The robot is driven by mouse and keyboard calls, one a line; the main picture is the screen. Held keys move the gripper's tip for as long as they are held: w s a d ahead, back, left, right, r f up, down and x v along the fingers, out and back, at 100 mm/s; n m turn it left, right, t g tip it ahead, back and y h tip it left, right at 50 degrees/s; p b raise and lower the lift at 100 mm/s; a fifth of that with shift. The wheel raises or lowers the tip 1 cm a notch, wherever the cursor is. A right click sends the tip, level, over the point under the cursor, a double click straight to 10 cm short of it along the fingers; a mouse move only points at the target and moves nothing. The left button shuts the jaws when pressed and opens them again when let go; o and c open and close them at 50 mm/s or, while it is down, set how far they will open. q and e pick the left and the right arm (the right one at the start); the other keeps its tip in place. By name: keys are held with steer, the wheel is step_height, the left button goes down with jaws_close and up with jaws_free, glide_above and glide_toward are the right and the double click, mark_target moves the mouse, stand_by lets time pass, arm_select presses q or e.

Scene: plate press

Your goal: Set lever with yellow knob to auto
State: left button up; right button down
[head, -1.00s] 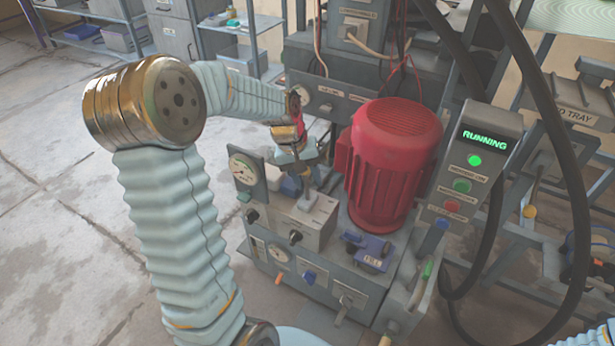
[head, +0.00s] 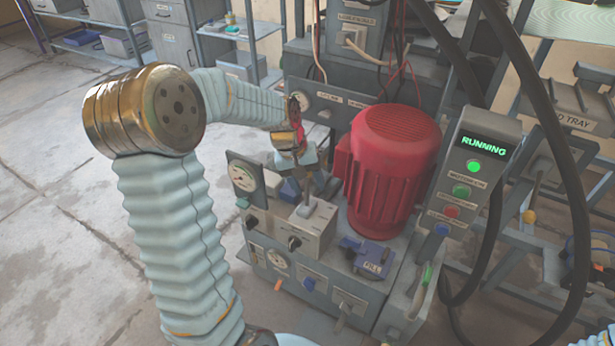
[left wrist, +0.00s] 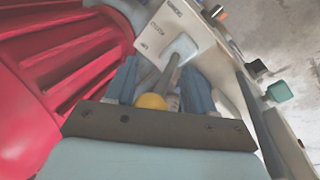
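The yellow knob (left wrist: 150,101) shows in the left wrist view at the end of a grey lever shaft (left wrist: 172,72). The shaft rises from a pale square plate (left wrist: 181,47) on a box (head: 312,228) left of the red motor. My left gripper (head: 302,186) reaches down over this lever from above. Its blue fingers (left wrist: 160,90) stand apart on either side of the knob, with space visible to the right finger; contact on the left side is unclear. In the head view the knob is hidden by the gripper. My right gripper is out of view.
The red motor (head: 392,165) stands close to the right of my gripper. A gauge (head: 243,176) is at its left. A panel reading RUNNING (head: 482,147) stands further right. Another yellow ball (head: 529,216) shows on the right-hand rack.

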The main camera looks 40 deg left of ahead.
arm_select(q)
steer(key=shift+w+a+r+p, duration=0.15)
steer(key=shift+w+r+p, duration=0.05)
steer(key=shift+r+p, duration=0.4)
steer(key=shift+w+a+r+p, duration=0.2)
steer(key=shift+r+p, duration=0.15)
steer(key=shift+r, duration=0.3)
steer(key=shift+w+a+r, duration=0.25)
steer(key=shift+w+r, duration=0.1)
steer(key=shift+r, duration=0.4)
steer(key=w+a+r, duration=0.3)
steer(key=r, duration=0.7)
steer(key=shift+w, duration=0.3)
steer(key=shift+a+r, duration=0.1)
steer(key=shift+r, duration=0.15)
steer(key=v, duration=1.3)
steer(key=shift+r, duration=0.25)
